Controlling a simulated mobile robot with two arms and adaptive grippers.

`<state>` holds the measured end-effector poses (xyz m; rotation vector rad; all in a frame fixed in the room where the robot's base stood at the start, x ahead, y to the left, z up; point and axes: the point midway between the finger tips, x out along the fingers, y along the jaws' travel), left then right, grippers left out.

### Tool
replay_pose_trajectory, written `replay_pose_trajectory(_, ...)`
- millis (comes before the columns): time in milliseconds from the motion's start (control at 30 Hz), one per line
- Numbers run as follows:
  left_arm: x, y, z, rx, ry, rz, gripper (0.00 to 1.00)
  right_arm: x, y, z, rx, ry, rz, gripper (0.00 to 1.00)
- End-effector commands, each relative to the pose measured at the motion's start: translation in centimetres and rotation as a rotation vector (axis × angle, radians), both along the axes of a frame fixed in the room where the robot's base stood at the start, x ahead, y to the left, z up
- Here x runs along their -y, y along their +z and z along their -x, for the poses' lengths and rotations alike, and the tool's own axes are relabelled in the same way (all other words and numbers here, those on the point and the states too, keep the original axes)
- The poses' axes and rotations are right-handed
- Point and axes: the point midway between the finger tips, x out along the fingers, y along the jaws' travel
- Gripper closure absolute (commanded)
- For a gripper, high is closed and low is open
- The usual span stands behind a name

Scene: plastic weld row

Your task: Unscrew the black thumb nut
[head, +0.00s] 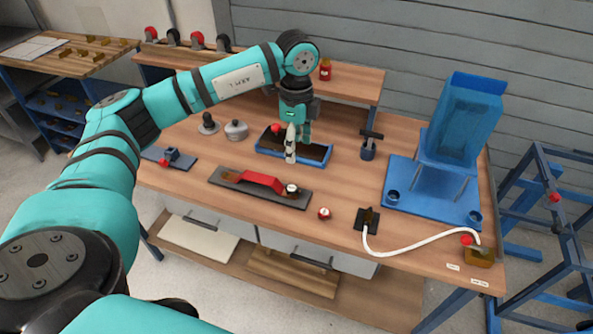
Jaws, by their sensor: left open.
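My left gripper (291,150) points down over the front part of a blue-rimmed tray (318,161) with a dark inside. It is open, and I see nothing held between its fingers. I cannot pick out the black thumb nut for certain at this size. A small dark-and-pale round knob (292,189) sits at the right end of a dark plate (228,180) with a red bar (262,181), just in front of the gripper and apart from it. A black knob-topped piece (208,123) stands further left. My right gripper is not in view.
A black T-handled tool (369,145) stands right of the tray. A blue fixture (462,120) fills the bench's right side. A white hose (420,245) runs along the front right. A red-and-white round piece (324,213) lies near the front edge. A grey lidded pot (236,130) stands left.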

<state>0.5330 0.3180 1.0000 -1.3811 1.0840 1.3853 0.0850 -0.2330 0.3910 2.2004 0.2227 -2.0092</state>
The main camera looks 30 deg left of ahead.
Motion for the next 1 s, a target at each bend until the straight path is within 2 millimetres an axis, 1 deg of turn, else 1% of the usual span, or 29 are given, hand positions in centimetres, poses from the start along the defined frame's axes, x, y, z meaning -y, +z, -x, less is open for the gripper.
replay_pose_trajectory(33, -0.1, -1.0, 0.2, -0.007, -0.001, -0.001, 0.43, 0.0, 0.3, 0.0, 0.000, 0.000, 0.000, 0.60)
replay_pose_trajectory(300, 0.0, -6.3, 0.1, -0.005, -0.003, 0.001, 0.43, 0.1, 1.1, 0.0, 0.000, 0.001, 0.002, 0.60)
replay_pose_trajectory(600, 0.1, -12.1, 0.1, -0.004, -0.004, 0.002, 0.43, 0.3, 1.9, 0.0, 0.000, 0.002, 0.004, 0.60)
replay_pose_trajectory(700, 0.1, -13.5, 0.1, -0.002, -0.003, 0.003, 0.43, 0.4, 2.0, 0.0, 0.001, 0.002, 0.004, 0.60)
replay_pose_trajectory(800, 0.1, -14.5, 0.1, -0.001, -0.004, 0.002, 0.43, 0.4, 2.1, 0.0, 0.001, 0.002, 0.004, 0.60)
replay_pose_trajectory(1000, 0.1, -15.3, 0.0, 0.001, -0.004, 0.003, 0.43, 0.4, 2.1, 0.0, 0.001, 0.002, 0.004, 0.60)
